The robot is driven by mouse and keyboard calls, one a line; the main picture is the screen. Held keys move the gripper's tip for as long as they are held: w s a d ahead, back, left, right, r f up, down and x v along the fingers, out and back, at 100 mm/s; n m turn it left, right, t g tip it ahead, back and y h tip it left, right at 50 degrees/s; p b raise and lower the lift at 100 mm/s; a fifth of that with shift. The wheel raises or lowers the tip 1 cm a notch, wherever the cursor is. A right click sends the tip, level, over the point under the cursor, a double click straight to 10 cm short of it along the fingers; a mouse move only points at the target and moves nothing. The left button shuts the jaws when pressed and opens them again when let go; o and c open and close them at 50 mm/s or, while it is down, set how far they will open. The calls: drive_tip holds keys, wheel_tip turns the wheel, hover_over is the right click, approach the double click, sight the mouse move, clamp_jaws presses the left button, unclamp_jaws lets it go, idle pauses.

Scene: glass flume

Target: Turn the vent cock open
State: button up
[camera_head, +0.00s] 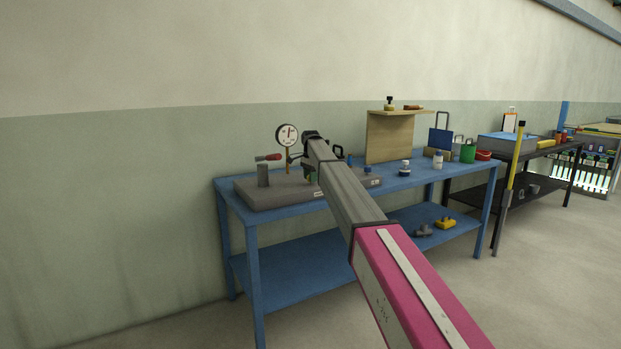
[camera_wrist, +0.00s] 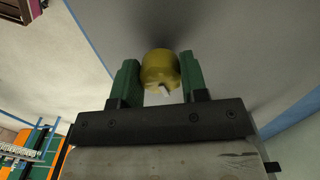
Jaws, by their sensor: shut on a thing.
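In the wrist view a brass-yellow round piece (camera_wrist: 160,67), which looks like the vent cock, sits between the two green fingers of my gripper (camera_wrist: 157,76). My gripper is shut on it. A small pale mark or tab shows on its near face. In the head view my gripper (camera_head: 309,176) is low over the grey base block (camera_head: 270,199) on the blue bench, right of the gauge post. My arm hides most of the cock there. The round dial gauge (camera_head: 287,135) stands upright behind. I cannot tell how far the cock is turned.
A red-handled lever (camera_head: 268,157) on a grey post stands left of my gripper. A wooden panel (camera_head: 390,137), small bottles (camera_head: 438,159) and a green container (camera_head: 468,153) stand to the right on the blue bench (camera_head: 425,175). The floor in front is clear.

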drive_tip(key=n, duration=0.7)
drive_tip(key=shift+d, duration=0.1)
drive_tip(key=n, duration=0.4)
drive_tip(key=shift+d+n, duration=0.1)
drive_tip(key=shift+n, duration=2)
drive_tip(key=o, duration=0.9)
wheel_tip(320, 180, up, 11)
